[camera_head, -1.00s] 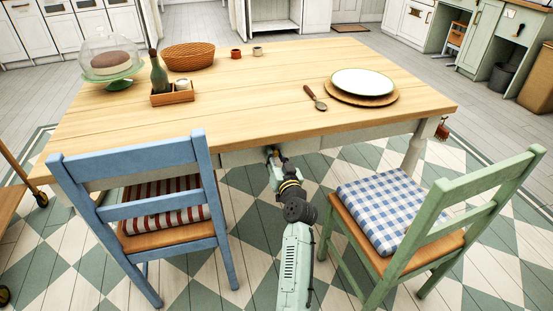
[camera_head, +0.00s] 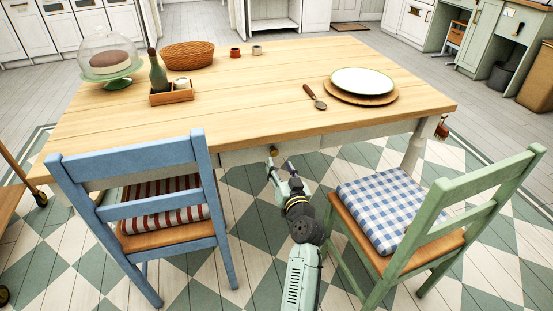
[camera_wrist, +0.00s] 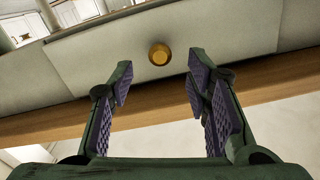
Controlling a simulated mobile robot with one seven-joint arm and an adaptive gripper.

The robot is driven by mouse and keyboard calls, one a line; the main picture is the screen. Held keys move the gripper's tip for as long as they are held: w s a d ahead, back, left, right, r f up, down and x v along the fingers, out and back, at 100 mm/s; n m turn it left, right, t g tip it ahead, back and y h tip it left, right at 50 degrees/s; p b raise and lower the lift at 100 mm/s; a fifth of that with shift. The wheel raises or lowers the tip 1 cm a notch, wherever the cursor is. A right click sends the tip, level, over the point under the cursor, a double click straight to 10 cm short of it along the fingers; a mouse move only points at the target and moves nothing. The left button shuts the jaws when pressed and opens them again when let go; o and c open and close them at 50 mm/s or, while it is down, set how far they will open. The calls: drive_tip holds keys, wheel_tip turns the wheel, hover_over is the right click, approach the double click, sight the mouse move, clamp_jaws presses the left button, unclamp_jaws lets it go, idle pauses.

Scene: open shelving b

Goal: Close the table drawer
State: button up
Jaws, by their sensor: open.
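The table drawer's pale grey front (camera_head: 240,158) shows under the near edge of the wooden table, between the two chairs. Its round brass knob (camera_head: 273,151) is in clear view. In the wrist view the drawer front (camera_wrist: 225,42) spans the upper part, with the knob (camera_wrist: 160,54) near the middle. My gripper (camera_head: 279,166) is open and empty, just in front of the knob. In the wrist view its fingertips (camera_wrist: 158,76) lie either side of and short of the knob, not touching it. I cannot tell how far the drawer is out.
A blue chair (camera_head: 130,158) stands left of my arm and a green chair (camera_head: 448,204) right of it. The wooden tabletop (camera_head: 240,100) carries a plate, spoon, basket, bottle holder and cake dome. Tiled floor between the chairs is free.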

drive_tip(key=shift+v, duration=2.8)
